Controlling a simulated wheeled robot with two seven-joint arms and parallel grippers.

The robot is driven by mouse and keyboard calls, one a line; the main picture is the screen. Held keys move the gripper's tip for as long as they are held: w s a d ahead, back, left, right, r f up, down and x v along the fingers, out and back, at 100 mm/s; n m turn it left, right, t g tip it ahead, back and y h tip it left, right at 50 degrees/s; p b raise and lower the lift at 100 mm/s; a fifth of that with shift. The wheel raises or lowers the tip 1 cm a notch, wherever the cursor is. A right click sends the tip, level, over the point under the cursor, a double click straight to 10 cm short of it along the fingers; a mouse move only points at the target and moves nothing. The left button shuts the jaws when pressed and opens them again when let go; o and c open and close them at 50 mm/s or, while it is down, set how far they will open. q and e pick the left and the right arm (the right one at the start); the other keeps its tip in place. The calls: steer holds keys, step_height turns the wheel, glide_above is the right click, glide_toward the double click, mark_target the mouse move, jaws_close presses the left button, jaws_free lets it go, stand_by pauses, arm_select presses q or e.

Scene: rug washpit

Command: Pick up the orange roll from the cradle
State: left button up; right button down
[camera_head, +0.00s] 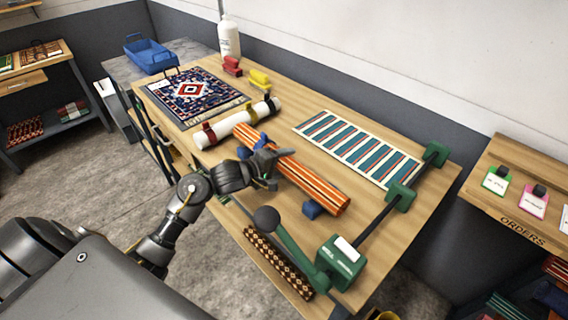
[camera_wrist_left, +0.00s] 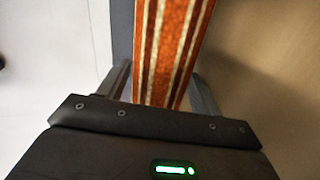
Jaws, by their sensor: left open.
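The orange roll (camera_head: 312,184), striped in orange, dark and cream, lies on blue cradle supports (camera_head: 312,209) near the front of the table. My left gripper (camera_head: 272,168) is at the roll's middle and hides part of it in the head view. In the left wrist view the striped roll (camera_wrist_left: 172,50) runs between the two open fingers (camera_wrist_left: 160,90), with a finger on each side. Whether the fingers touch it I cannot tell. My right gripper is in neither view.
A white roll with straps (camera_head: 236,122) lies behind. A patterned rug (camera_head: 194,93) and a striped runner (camera_head: 358,146) lie flat on the table. A green clamp-like device with a lever (camera_head: 340,262) stands at the front right.

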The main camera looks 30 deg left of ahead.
arm_select(q)
steer(key=shift+c, duration=0.4)
steer(key=c, duration=0.9)
steer(key=shift+c, duration=0.5)
steer(key=shift+r, duration=0.15)
steer(key=shift+w+r, duration=0.1)
steer(key=shift+r, duration=0.45)
step_height(320, 180, up, 2)
steer(key=shift+p, duration=0.45)
steer(key=a+r+p, duration=0.1)
steer(key=a+r, duration=0.1)
steer(key=s+a+r, duration=0.1)
steer(key=a+r, duration=0.1)
steer(key=r, duration=0.1)
steer(key=shift+s+a+r+p, duration=0.15)
steer(key=shift+r+p, duration=0.05)
steer(key=shift+p, duration=0.15)
steer(key=s+a+r, duration=0.3)
steer(key=a+r, duration=0.1)
steer(key=a, duration=0.5)
steer(key=shift+r, duration=0.2)
